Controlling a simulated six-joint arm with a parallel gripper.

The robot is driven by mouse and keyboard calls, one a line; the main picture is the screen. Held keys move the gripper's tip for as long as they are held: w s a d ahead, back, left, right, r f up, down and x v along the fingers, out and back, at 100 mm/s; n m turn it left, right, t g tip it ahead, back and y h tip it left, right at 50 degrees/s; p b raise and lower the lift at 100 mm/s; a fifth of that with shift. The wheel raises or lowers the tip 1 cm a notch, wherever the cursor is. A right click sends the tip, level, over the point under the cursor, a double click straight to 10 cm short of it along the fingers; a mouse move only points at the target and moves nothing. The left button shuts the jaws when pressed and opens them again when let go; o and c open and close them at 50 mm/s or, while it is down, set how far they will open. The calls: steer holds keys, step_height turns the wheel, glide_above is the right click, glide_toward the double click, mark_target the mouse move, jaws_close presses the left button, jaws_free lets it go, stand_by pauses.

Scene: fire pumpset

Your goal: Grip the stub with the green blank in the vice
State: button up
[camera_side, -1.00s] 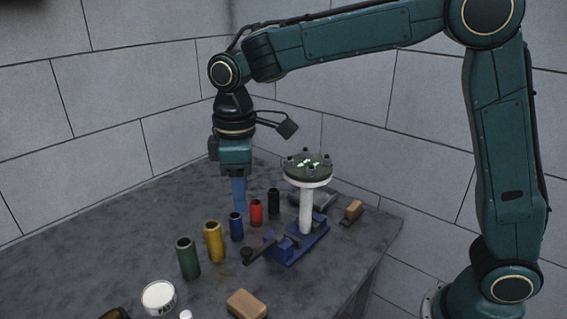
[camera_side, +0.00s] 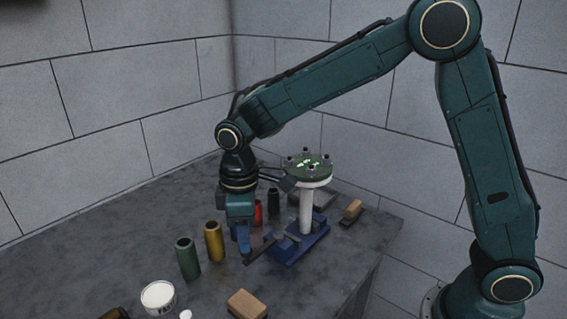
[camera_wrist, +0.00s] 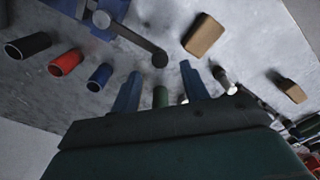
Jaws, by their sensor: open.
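The white upright stub (camera_side: 307,212) stands in the blue vice (camera_side: 299,248). On its top sits the round green blank (camera_side: 307,166) with several bolts around its rim. The vice's dark handle (camera_side: 259,250) reaches out to the left, and it also shows in the wrist view (camera_wrist: 135,40) with a round knob at its end. My gripper (camera_side: 243,250) is low over the table, close to the knob end of the handle.
Green (camera_side: 188,259), yellow (camera_side: 214,243), red (camera_side: 259,210) and black (camera_side: 274,201) cylinders stand left of and behind the vice. The blue cylinder (camera_wrist: 99,77) shows in the wrist view. A tan block (camera_side: 247,305) and white tub (camera_side: 158,297) lie in front.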

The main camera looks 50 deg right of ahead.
steer(key=shift+f, duration=2)
jaws_close()
